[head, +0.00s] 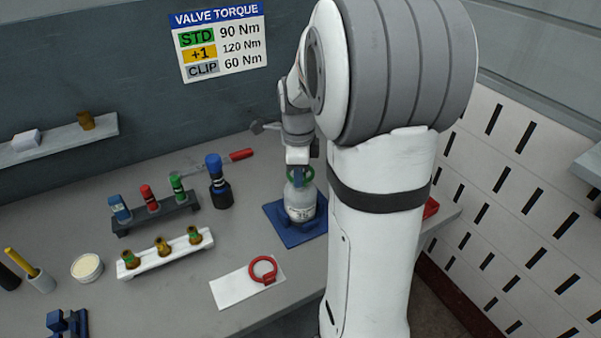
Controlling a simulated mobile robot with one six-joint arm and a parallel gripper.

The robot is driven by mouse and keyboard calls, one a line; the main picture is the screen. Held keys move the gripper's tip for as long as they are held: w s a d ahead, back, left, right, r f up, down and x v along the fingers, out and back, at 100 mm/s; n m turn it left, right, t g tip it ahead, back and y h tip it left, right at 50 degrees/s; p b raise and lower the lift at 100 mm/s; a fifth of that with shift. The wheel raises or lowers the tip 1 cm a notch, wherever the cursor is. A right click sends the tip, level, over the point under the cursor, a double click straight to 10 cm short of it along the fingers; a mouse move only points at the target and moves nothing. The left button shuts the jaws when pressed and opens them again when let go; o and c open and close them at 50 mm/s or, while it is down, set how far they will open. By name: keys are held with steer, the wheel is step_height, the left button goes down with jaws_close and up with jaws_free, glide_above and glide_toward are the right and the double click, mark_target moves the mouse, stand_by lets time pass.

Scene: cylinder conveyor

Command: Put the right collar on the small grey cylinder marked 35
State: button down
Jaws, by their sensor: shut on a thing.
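The small grey cylinder (299,207) stands upright on a blue base plate (277,222). It has a pale label; I cannot read its number. A green ring-shaped collar (308,174) is at the cylinder's top. My gripper (298,180) points down there, right over the cylinder, and appears shut on the green collar. The fingers cover part of it, so I cannot tell whether the collar rests on the cylinder or is held just above. A red collar (263,270) with a small tab lies on a white mat (232,288) nearer the front edge.
A dark rack (155,217) holds blue, red and green-topped parts; a white rack (167,255) holds brass valves. A blue-capped black bottle (219,183) and a red-handled tool (240,155) are behind. A wall sign (219,40) lists valve torques.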

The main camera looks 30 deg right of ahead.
steer(key=shift+f+b, duration=0.55)
steer(key=shift+f, duration=0.15)
steer(key=shift+r, duration=0.15)
steer(key=shift+r+p, duration=0.5)
steer(key=shift+r, duration=0.1)
steer(key=shift+f+b, duration=0.5)
steer(key=shift+f, duration=0.2)
steer(key=shift+r, duration=0.15)
stand_by(0.4)
steer(key=shift+r+p, duration=0.45)
steer(key=shift+r, duration=0.1)
steer(key=shift+f+b, duration=0.5)
steer(key=shift+f, duration=0.15)
